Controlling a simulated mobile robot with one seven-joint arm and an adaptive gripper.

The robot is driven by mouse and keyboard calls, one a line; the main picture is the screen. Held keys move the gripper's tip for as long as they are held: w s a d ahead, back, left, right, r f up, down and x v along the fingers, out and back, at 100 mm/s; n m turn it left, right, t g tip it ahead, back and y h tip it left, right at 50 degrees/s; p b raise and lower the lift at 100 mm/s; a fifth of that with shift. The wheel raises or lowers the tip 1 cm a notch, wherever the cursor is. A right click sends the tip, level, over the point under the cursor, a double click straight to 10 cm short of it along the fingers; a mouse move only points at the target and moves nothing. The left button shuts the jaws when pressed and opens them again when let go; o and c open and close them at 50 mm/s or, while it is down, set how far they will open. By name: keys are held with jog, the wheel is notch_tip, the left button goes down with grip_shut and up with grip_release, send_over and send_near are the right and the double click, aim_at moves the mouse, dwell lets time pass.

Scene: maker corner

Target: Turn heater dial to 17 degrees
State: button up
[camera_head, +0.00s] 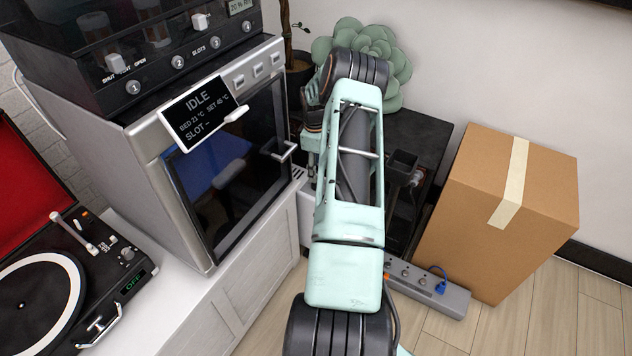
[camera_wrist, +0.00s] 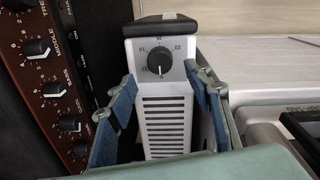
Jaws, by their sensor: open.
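The heater (camera_wrist: 164,132) is a narrow pale grey unit with rows of dark vent slots and a dark top end, seen in the wrist view. Its dial (camera_wrist: 158,69) is a round black knob ringed by small numbers, above the slots. A light mark on the knob seems to point down in the picture; the numbers are too small to read surely. My gripper (camera_wrist: 164,80) is open, its two blue-padded fingers on either side of the heater's front. The knob lies between the fingertips in the picture, with no visible contact. In the head view my arm mostly hides the heater.
A brown-black panel with several knobs (camera_wrist: 69,124) stands close on the left in the wrist view. In the head view are a steel oven-like machine (camera_head: 240,160) on a white cabinet (camera_head: 235,300), a cardboard box (camera_head: 500,220) and a power strip (camera_head: 430,287).

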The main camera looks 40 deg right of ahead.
notch_tip(320, 180, down, 6)
jog(key=shift+w+d+f+b, duration=0.1)
jog(key=shift+d+b, duration=0.05)
jog(key=shift+b, duration=0.55)
jog(key=shift+c, duration=0.2)
jog(key=c, duration=1.1)
jog(key=m+b, duration=0.1)
jog(key=m, duration=0.4)
jog(key=m+b, duration=0.1)
jog(key=m, duration=0.5)
jog(key=shift+w+m+g+b, duration=0.1)
jog(key=shift+m+g+b, duration=0.2)
